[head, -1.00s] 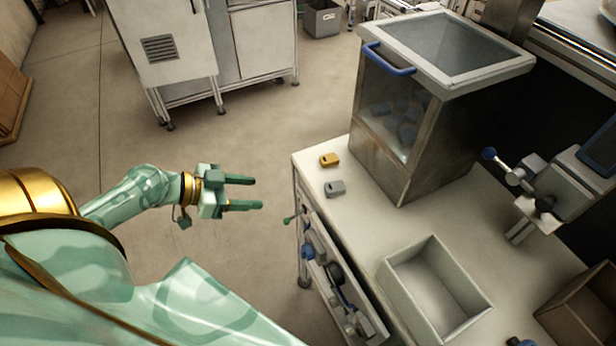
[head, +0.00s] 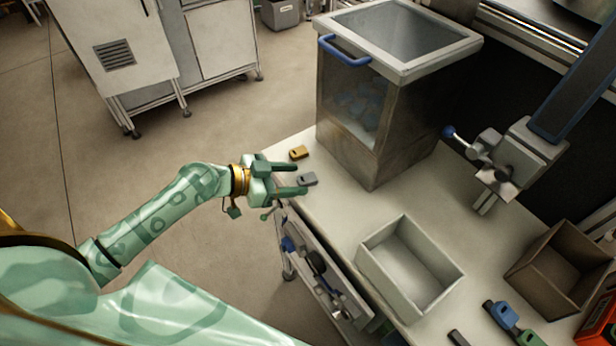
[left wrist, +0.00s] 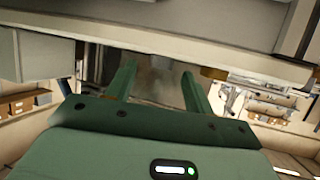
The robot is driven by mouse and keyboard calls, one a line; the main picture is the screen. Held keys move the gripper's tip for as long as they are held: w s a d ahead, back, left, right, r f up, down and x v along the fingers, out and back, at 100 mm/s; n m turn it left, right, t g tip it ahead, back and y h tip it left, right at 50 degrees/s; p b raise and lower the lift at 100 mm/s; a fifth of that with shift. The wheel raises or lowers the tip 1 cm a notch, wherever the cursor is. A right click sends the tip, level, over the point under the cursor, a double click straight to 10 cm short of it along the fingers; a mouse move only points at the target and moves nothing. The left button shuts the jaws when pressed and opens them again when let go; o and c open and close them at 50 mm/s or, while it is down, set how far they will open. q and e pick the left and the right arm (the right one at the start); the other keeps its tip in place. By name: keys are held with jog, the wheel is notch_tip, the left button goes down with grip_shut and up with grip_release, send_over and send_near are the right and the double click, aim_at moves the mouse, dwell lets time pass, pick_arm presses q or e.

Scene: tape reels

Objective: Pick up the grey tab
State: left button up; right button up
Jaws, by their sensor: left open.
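The grey tab (head: 307,179) lies on the pale worktop near its left edge, beside a yellow tab (head: 298,152). My left gripper (head: 300,179) is open and empty, its two fingers pointing right over the worktop edge. In the head view the grey tab shows between the fingertips. I cannot tell how high the fingers are above it. In the left wrist view both fingers of the gripper (left wrist: 159,82) are spread with nothing held, and the grey tab cannot be made out there. My right gripper is not in view.
A clear-fronted bin (head: 350,105) with a blue handle stands behind the tabs. An open pale box (head: 372,265) sits to the front right, a brown box (head: 530,270) farther right. A drawer (head: 318,280) with tools is below the worktop's left edge.

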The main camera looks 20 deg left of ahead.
pick_arm(q)
jog(key=shift+x, duration=0.95)
jog(key=c, duration=1)
jog(key=shift+c, duration=0.2)
